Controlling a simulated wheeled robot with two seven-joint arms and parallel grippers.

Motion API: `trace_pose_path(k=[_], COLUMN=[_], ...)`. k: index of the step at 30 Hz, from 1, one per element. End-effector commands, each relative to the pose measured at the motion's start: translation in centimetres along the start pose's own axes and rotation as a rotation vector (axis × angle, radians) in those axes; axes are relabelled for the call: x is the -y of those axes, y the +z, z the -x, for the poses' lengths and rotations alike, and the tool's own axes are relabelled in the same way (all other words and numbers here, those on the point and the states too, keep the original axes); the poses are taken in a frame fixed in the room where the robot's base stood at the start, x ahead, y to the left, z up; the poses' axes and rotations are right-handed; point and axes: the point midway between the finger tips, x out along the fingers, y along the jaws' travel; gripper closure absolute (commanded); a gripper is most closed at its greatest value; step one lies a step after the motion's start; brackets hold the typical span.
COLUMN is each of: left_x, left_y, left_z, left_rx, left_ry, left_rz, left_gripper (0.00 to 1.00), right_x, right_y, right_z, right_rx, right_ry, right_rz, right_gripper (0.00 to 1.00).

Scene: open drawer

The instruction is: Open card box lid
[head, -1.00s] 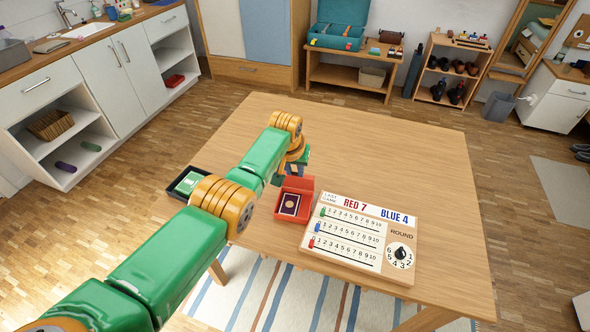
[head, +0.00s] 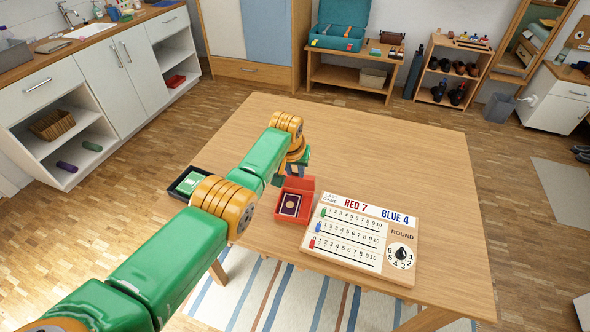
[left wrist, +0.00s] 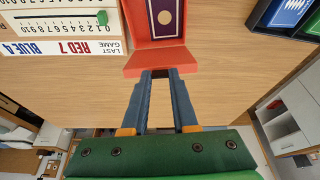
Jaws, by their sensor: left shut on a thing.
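The red card box (head: 290,208) stands on the wooden table, left of the score board. Its lid (head: 300,183) is raised at the far side, and a dark purple card with a pale border (head: 290,204) shows inside. The left wrist view shows the card box (left wrist: 187,22) and the lid (left wrist: 160,61), seen as a red panel at the fingertips. My left gripper (left wrist: 160,73) is shut on the lid's edge, with its dark blue fingers on either side. In the head view my own arm partly hides this gripper. My right gripper is in neither view.
The score board (head: 362,240) with sliders and a dial lies close to the right of the box. A black tray (head: 173,192) with a green pack lies to the left, beside my arm. The table (head: 400,140) is clear behind the box.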

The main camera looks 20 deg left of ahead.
Motion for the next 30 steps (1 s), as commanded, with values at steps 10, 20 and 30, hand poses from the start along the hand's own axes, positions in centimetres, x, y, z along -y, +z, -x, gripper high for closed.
trace_pose_path(k=[10, 20, 30], left_x=[0.0, 0.0, 0.0], left_y=[0.0, -0.3, 0.0], left_z=[0.0, 3.2, 7.0], left_rx=[-0.001, -0.003, -0.002], left_ry=[0.0, 0.001, 0.001], left_rz=[0.0, 0.0, 0.0], left_gripper=[0.43, 0.43, 0.43], right_x=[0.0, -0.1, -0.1], right_y=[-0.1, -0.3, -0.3], right_z=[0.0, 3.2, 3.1], right_rx=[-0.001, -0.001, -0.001], right_ry=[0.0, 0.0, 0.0], right_rz=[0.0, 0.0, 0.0], right_gripper=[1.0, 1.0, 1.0])
